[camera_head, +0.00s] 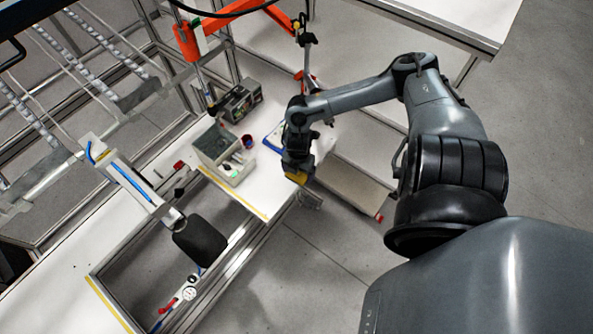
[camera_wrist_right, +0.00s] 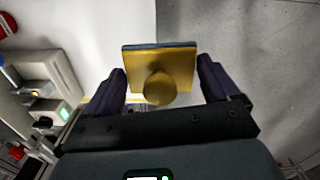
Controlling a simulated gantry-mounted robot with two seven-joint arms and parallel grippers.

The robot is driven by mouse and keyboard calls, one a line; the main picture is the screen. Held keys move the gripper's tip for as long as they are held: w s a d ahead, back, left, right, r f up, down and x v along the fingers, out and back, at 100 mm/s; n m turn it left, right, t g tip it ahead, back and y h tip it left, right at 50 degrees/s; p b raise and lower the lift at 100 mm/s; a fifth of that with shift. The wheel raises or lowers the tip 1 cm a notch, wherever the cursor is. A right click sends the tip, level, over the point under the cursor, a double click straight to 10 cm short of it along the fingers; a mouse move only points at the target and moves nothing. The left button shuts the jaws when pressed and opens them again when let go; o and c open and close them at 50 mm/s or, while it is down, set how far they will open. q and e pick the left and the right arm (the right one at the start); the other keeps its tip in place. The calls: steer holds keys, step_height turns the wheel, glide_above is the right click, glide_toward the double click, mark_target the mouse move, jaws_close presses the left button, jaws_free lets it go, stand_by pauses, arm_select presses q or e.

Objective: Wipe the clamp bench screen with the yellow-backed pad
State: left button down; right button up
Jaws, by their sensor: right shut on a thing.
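My right gripper (camera_head: 297,168) is shut on the yellow-backed pad (camera_head: 297,178), held near the right end of the white bench. In the right wrist view the pad (camera_wrist_right: 160,75) shows its yellow back and round knob between the two dark fingers, with a thin blue-grey layer along its far edge. A dark rounded panel (camera_head: 200,240) on a pale arm is at the lower left; it may be the clamp bench screen, but I cannot tell for sure. The pad is well apart from it. My left gripper is not in view.
A grey-green bin (camera_head: 225,152) with small items stands on the white bench (camera_head: 185,150), near a dark box (camera_head: 240,101) and a blue-edged tray (camera_head: 273,138). A red-handled clamp (camera_head: 170,305) lies by the frame opening. Metal rails run along the left.

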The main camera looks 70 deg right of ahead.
steer(key=o, duration=0.4)
steer(key=c, duration=0.3)
steer(key=shift+s+t, duration=0.15)
steer(key=shift+t, duration=0.25)
